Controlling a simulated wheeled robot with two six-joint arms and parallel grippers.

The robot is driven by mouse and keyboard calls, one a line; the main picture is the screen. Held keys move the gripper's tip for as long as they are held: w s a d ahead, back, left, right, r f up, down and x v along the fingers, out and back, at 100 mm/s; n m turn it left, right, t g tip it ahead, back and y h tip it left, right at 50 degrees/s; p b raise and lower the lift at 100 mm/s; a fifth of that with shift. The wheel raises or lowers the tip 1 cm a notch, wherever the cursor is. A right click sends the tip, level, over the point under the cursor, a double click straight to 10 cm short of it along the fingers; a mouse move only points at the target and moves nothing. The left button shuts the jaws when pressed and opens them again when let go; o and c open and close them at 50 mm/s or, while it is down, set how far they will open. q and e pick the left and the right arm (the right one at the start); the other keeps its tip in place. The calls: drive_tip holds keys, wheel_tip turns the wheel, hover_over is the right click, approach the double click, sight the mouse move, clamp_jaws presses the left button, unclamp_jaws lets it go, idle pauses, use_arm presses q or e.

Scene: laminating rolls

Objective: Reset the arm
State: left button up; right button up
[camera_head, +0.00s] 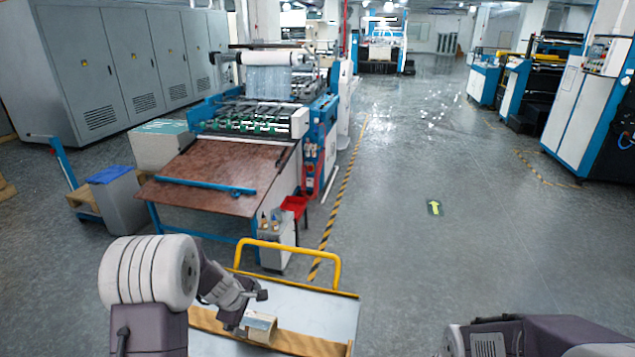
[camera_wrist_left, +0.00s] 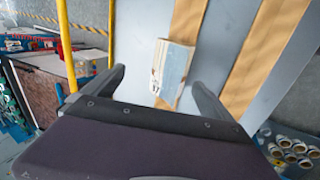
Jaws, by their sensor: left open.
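My left gripper (camera_head: 249,309) is low over the cart in the head view. Its jaws are open, and both fingers show in the left wrist view (camera_wrist_left: 158,77). A short pale roll or block with a printed label (camera_head: 261,328) lies on the cart's tan strip, close to the fingers. In the left wrist view this labelled piece (camera_wrist_left: 173,73) shows beyond and between the fingertips, with gaps to both fingers. I cannot tell how far above it the fingers are. Part of my right arm shows at the lower right of the head view, but its gripper is out of sight.
The grey cart top (camera_head: 320,314) has tan strips and a yellow handle rail (camera_head: 290,246) on its far side. A laminating machine with a brown table (camera_head: 222,180) stands beyond. Several roll ends (camera_wrist_left: 290,150) show low right in the wrist view. The aisle floor (camera_head: 430,240) is clear.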

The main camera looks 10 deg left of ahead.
use_arm(q)
drive_tip(key=s+d+r+m, duration=0.5)
drive_tip(key=d+r, duration=0.1)
drive_tip(key=d, duration=0.1)
drive_tip(key=s+f+m+g, duration=0.2)
drive_tip(key=s+m, duration=0.8)
drive_tip(key=s, duration=0.5)
drive_tip(key=shift+s+m+g, duration=0.4)
drive_tip(key=shift+g, duration=0.5)
drive_tip(key=shift+a, duration=0.1)
drive_tip(key=shift+r, duration=0.1)
